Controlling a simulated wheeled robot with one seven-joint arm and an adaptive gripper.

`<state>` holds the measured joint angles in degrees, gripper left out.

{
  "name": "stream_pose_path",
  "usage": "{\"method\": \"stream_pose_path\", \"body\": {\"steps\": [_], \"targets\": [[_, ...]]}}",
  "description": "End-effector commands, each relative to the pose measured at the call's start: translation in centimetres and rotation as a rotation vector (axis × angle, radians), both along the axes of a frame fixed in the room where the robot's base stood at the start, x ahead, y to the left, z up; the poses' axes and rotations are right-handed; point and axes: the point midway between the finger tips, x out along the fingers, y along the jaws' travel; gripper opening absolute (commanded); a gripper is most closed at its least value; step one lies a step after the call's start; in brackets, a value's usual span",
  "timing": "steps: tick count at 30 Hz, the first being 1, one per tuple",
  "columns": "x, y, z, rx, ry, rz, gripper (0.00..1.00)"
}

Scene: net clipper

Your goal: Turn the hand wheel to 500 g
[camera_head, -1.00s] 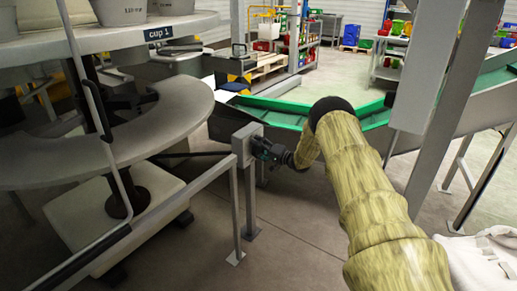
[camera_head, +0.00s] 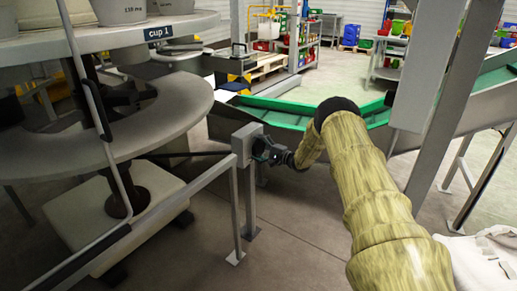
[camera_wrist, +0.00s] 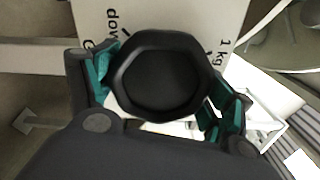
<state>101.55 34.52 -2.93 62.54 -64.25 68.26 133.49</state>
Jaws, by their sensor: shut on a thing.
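The hand wheel (camera_wrist: 160,80) is a black, rounded, many-sided knob in the middle of the wrist view. It sits in front of a pale scale plate (camera_wrist: 190,14) with "1 kg" at the upper right and part of the word "down" at the upper left. My gripper (camera_wrist: 162,92) is shut on the wheel, with teal finger pads on its left and right sides. The 500 g mark and any pointer cannot be made out. In the head view my gripper (camera_head: 268,152) is at the grey box (camera_head: 245,142) on a post, and the wheel is hidden there.
A round grey table (camera_head: 150,128) with cups above it stands at the left. A grey rail (camera_head: 150,220) runs from the post toward the front left. A green conveyor (camera_head: 285,112) lies behind my arm. Grey floor is open below the gripper.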

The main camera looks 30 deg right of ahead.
Motion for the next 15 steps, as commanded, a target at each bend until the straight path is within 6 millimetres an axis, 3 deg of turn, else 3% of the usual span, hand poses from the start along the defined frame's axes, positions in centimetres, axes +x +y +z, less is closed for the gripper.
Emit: {"method": "stream_pose_path", "body": {"steps": [12,13,15], "targets": [[-0.12,-0.36,-0.09,0.004,0.004,-0.005,0.57],[-0.13,-0.35,-0.09,0.004,0.004,-0.005,0.87],[-0.11,-0.31,-0.09,0.003,0.003,-0.005,1.00]]}}
